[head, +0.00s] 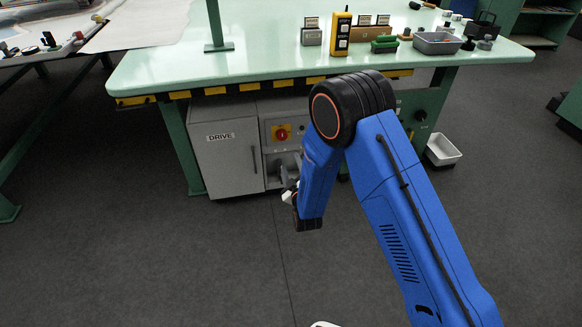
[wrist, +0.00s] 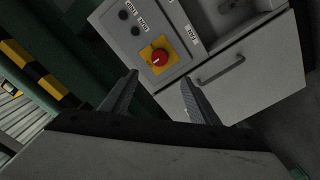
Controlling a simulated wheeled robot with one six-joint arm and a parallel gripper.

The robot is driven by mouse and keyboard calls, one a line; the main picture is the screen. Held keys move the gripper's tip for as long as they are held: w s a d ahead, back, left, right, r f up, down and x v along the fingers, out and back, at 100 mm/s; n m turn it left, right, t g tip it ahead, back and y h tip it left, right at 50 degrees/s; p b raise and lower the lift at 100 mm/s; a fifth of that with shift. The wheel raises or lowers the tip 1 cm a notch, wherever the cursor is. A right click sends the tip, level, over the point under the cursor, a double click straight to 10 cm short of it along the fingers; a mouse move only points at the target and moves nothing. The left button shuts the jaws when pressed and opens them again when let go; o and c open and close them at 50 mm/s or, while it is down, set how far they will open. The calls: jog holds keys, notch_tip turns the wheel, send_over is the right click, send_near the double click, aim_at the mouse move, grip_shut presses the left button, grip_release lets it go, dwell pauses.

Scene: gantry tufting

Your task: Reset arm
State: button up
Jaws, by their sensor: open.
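My blue arm reaches forward in the head view, bent at a black joint, its forearm hanging down in front of the table. My gripper (head: 287,182) is at the lower end, partly hidden by the wrist, before the grey cabinet. In the wrist view my gripper (wrist: 159,80) has its two dark fingers apart. Nothing shows between them except the cabinet front behind. I see no object held.
The grey DRIVE cabinet (head: 222,157) stands under the pale green table (head: 260,50). Its red knob (wrist: 160,57) sits on a yellow plate. A yellow handheld device (head: 341,33) and grey bin (head: 437,43) stand on top. A white bin (head: 443,150) is at right.

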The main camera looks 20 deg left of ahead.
jog(key=w+d+r+m+g+h, duration=0.1)
jog(key=w+d+r+m, duration=0.15)
jog(key=d+r, duration=0.5)
jog(key=w+d+r+m+g+h, duration=0.1)
jog(key=w+d+r+m+h, duration=0.15)
jog(key=d+r, duration=0.5)
jog(key=s+d+r+m+g+h, duration=0.1)
jog(key=s+d+r+g, duration=0.15)
jog(key=d+r, duration=0.45)
jog(key=s+d+r+m+g+h, duration=0.1)
jog(key=s+d+r+m, duration=0.2)
jog(key=d, duration=0.7)
jog(key=s+d+r+m+g+h, duration=0.1)
jog(key=s+d+r, duration=0.2)
jog(key=s+d, duration=0.5)
jog(key=s+d+r+m+g+h, duration=0.1)
jog(key=s+d+r, duration=0.3)
jog(key=s+d, duration=0.35)
jog(key=s+d+m+g, duration=0.1)
jog(key=s+d, duration=0.2)
jog(key=s, duration=0.4)
jog(key=s+d+m+g+h, duration=0.1)
jog(key=s+d+m, duration=0.1)
jog(key=s, duration=0.5)
jog(key=s+d+f+m+g, duration=0.1)
jog(key=s+d, duration=0.3)
jog(key=s, duration=0.3)
jog(key=shift+s+d+h, duration=0.15)
jog(key=shift+s+h, duration=0.2)
jog(key=shift+c, duration=0.2)
